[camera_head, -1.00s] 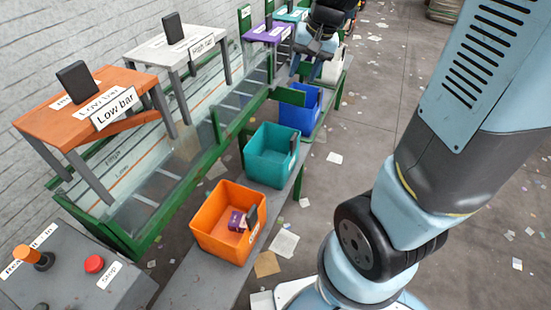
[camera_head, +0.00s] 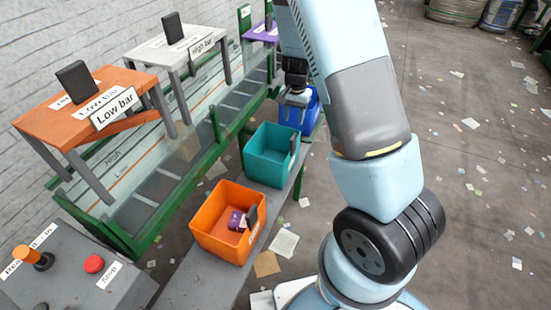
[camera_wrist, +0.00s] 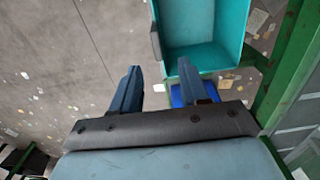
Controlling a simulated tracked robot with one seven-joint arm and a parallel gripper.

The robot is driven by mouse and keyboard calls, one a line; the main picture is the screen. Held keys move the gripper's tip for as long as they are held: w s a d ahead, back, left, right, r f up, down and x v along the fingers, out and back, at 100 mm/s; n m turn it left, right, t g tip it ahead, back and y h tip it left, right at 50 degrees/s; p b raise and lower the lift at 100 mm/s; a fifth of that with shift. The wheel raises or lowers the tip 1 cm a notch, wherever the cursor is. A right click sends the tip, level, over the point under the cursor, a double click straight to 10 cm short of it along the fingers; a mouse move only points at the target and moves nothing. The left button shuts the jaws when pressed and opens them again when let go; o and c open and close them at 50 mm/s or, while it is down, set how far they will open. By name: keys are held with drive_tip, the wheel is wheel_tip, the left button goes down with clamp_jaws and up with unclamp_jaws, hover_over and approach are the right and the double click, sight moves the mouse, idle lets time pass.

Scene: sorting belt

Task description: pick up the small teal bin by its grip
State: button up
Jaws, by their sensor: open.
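The small teal bin (camera_head: 262,168) stands open and upright on the grey bench between the orange and blue bins. Its dark grip (camera_head: 294,141) shows on its right side. My gripper (camera_head: 296,100) is beyond the teal bin, in front of the blue bin, and apart from the teal one. In the wrist view, my gripper (camera_wrist: 160,72) has its two blue fingers spread with nothing between them. The teal bin (camera_wrist: 203,57) is at the top, ahead of the fingers, and looks empty. Its dark grip (camera_wrist: 155,41) lies ahead of the gap between them.
The orange bin (camera_head: 211,241) holds a small purple item (camera_head: 236,221). The blue bin (camera_head: 313,106) is partly hidden by my arm. The glass-sided belt with green frame (camera_head: 216,125) runs along the left. Open floor with scattered papers lies to the right.

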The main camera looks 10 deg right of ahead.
sight(293, 136)
wheel_tip(293, 136, down, 9)
drive_tip(key=shift+s+d+f, duration=0.1)
drive_tip(key=shift+f, duration=1.2)
drive_tip(key=shift+s+d+f, duration=0.1)
drive_tip(key=shift+f, duration=1.15)
clamp_jaws()
